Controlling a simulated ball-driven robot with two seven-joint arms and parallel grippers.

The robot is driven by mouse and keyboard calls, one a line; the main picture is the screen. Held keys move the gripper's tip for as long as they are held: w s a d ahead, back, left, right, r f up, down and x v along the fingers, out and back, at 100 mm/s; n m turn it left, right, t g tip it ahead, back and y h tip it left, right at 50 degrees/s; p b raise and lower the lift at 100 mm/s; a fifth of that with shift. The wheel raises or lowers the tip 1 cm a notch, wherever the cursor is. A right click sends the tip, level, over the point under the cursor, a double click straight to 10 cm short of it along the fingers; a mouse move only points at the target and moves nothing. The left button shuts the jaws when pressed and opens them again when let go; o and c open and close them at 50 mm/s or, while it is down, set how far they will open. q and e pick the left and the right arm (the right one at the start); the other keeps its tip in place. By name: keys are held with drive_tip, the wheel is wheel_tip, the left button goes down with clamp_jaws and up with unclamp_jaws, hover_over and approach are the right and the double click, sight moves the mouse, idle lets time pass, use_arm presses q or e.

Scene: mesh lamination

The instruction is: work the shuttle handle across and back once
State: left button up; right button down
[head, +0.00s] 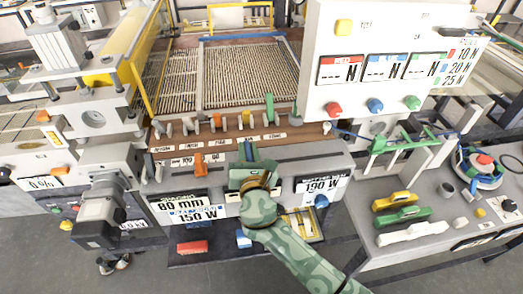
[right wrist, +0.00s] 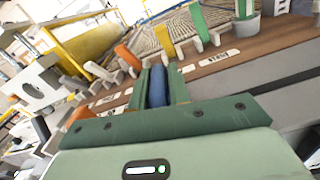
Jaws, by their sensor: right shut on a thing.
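My right gripper (head: 248,153) reaches up from the bottom of the head view to the front edge of the machine. Its two green fingers (right wrist: 160,87) are shut on a blue handle (right wrist: 157,86), with one finger on each side of it. The handle stands at the wooden rail (right wrist: 220,63), which carries white labels. In the head view my gripper mostly hides the handle. I cannot tell from the labels whether it is the shuttle handle. My left gripper is not in view.
A green lever (head: 270,107) and a yellow lever (head: 246,118) stand behind on the rail. An orange lever (head: 200,163) hangs at the front, left of my gripper. The mesh bed (head: 245,75) lies behind. A white display panel (head: 385,45) rises at right.

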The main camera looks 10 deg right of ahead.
drive_tip(key=shift+a, duration=0.15)
drive_tip(key=c, duration=1.4)
unclamp_jaws()
drive_tip(key=shift+a, duration=0.15)
drive_tip(key=shift+o, duration=0.2)
drive_tip(key=shift+a, duration=0.15)
drive_tip(key=shift+s+d, duration=0.2)
drive_tip(key=shift+s, duration=0.05)
drive_tip(key=s, duration=1.6)
drive_tip(key=shift+d, duration=0.15)
